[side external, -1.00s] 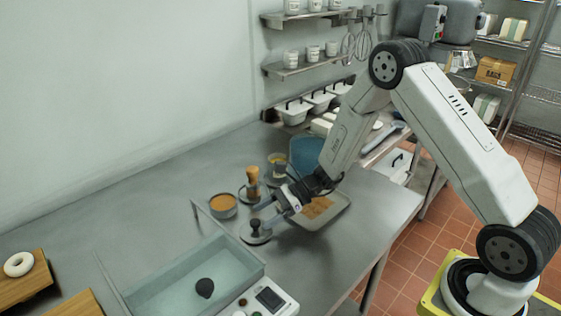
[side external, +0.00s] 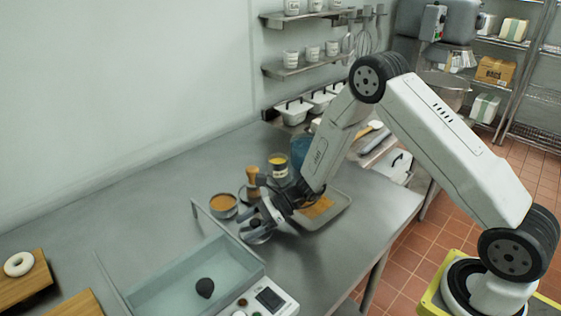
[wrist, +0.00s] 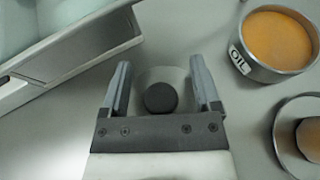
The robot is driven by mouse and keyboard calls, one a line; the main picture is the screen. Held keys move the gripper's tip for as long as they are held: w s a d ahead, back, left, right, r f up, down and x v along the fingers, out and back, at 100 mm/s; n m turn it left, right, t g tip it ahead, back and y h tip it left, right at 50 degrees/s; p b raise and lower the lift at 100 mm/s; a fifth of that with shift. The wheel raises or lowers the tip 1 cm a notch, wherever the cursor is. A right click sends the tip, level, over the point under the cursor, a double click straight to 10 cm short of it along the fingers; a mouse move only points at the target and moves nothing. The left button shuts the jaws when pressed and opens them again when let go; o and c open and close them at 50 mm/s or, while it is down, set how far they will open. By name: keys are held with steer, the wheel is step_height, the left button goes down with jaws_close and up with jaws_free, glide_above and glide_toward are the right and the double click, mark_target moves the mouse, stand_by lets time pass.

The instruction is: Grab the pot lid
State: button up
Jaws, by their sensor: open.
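The pot lid (side external: 254,238) is a small grey metal disc with a dark round knob, lying on the steel counter beside the kettle basin. In the wrist view its dark knob (wrist: 160,97) sits between my fingers, with a paler grey round shape behind it. My gripper (side external: 259,219) is over the lid with its fingers spread, one on each side of the knob. In the wrist view my gripper (wrist: 160,80) is open, with a gap between each finger and the knob. My gripper partly hides the lid in the side view.
The water basin (side external: 150,297) with a dark object inside lies to the left. A tray (side external: 335,218) lies to the right.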

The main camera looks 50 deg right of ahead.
steer(key=shift+c, duration=0.2)
jaws_close()
steer(key=shift+r, duration=0.15)
steer(key=shift+r, duration=0.6)
steer(key=s+d+r, duration=0.2)
steer(key=s+r, duration=0.9)
steer(key=s, duration=0.2)
steer(key=shift+s+d+r, duration=0.25)
steer(key=shift+s+r, duration=0.05)
steer(key=shift+s, duration=0.1)
